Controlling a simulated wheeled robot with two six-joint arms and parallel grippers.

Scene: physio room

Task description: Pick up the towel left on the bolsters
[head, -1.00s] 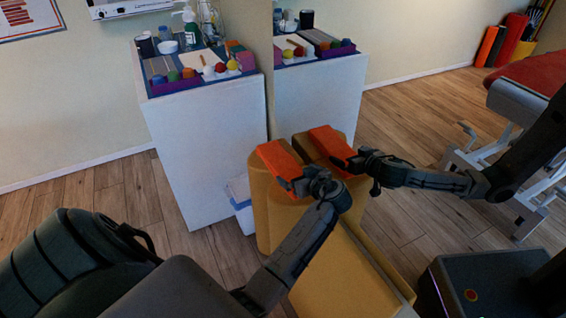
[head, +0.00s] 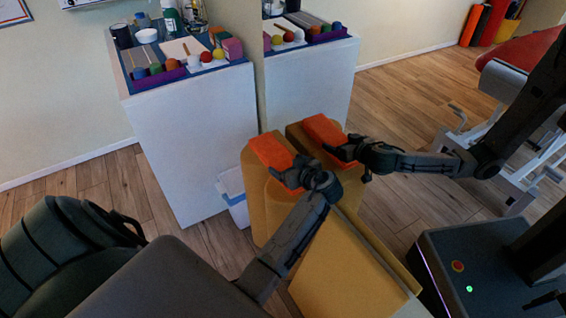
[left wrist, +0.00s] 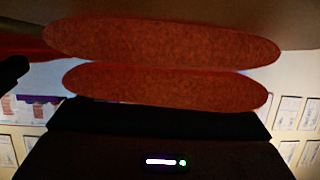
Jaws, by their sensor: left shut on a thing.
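The folded orange-red towel (head: 270,152) shows at the top of the tan bolsters (head: 258,205). My left gripper (head: 289,172) is shut on the towel's near end. Whether the towel still rests on the bolsters or hangs just above them, I cannot tell. In the left wrist view the towel (left wrist: 165,86) fills the upper middle as two thick, rounded folds, close up. The fingertips are hidden there. My right gripper is not in view.
A mirror right of the white cabinet (head: 195,145) repeats the cabinet, towel, bolsters and my left arm. Small balls and bottles stand on the cabinet. A white and blue box (head: 234,197) stands on the floor beside the bolsters.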

